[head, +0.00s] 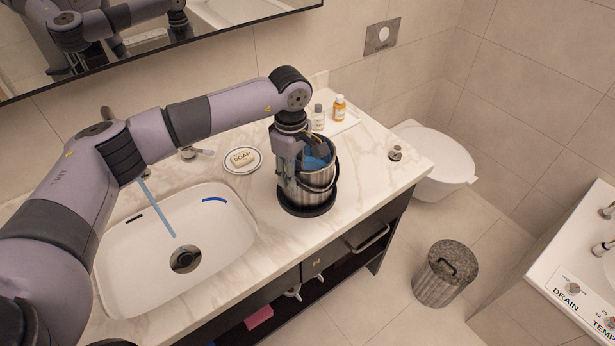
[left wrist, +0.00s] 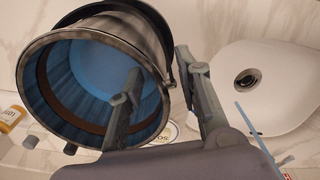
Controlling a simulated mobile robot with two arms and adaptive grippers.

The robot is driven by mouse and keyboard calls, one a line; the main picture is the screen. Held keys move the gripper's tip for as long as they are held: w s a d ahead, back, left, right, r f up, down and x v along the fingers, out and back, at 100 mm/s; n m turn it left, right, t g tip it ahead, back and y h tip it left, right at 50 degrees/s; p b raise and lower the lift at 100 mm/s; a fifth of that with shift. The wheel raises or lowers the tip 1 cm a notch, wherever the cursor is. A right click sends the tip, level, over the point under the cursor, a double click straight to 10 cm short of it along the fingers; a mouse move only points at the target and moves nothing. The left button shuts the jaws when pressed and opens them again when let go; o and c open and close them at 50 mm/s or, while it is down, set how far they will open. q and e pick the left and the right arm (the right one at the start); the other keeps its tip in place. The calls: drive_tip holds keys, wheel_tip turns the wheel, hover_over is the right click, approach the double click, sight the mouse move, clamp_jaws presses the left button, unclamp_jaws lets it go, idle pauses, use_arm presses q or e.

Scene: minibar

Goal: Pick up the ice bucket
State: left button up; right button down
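The ice bucket (head: 318,178) is a shiny metal pail with a blue inside and a dark round base, upright on the marble counter right of the sink. In the left wrist view the bucket (left wrist: 96,22) shows its open mouth, dark rim band and blue interior. My left gripper (head: 298,160) is at the bucket's left side, pointing down. In the left wrist view my left gripper (left wrist: 160,66) has one finger inside the mouth and one outside, with the wall between them and a gap showing. Contact with the wall is unclear. My right gripper is not in view.
The sink (head: 140,255) lies left of the bucket, with a soap dish (head: 257,168) close behind. Two small bottles (head: 339,107) stand on a white tray behind it. The counter to the right is mostly clear. A lidded bin (head: 447,280) and toilet (head: 440,160) stand beyond the counter.

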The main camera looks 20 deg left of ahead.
use_arm(q)
clamp_jaws()
drive_tip(key=shift+w+r, duration=0.1)
drive_tip(key=shift+r, duration=0.05)
idle(0.8)
